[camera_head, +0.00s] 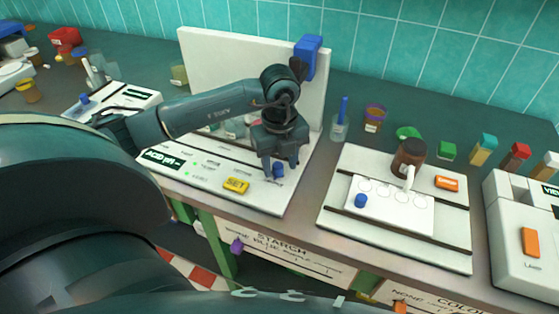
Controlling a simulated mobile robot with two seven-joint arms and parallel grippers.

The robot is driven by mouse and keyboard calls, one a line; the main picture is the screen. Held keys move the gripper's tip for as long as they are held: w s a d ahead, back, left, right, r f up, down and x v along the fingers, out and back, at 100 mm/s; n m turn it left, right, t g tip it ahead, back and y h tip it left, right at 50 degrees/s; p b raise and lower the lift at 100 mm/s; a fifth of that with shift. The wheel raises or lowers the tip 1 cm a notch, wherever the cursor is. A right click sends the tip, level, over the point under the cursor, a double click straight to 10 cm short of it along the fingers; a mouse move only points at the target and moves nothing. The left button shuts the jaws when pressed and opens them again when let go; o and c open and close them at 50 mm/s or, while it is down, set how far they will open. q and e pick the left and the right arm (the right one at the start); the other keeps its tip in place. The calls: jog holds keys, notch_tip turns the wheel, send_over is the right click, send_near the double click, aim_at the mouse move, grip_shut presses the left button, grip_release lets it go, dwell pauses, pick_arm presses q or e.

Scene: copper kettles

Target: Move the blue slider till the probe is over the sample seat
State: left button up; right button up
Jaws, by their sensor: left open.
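My left gripper (281,164) is open, fingers pointing down, over the right part of the white panel (212,181) marked "ACID pH". A small blue knob (278,171) shows at its fingertips; I cannot tell whether they touch it. A larger blue block (308,52) sits at the top right of the upright white board. Another blue knob (360,201) stands on a white plate (394,217) with a row of round marks. I cannot tell for sure which blue part is the slider, or which parts are the probe and sample seat. My right gripper is not in view.
The upright white board (225,55) stands behind my left arm. A brown vessel (408,158) stands behind the marked plate. A blue-topped bottle (340,122) and a cup (374,119) stand between the stations. A white device (525,233) with an orange button is at right.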

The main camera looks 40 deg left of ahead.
pick_arm(q)
notch_tip(320, 180, up, 13)
dwell(0.6)
dwell(0.3)
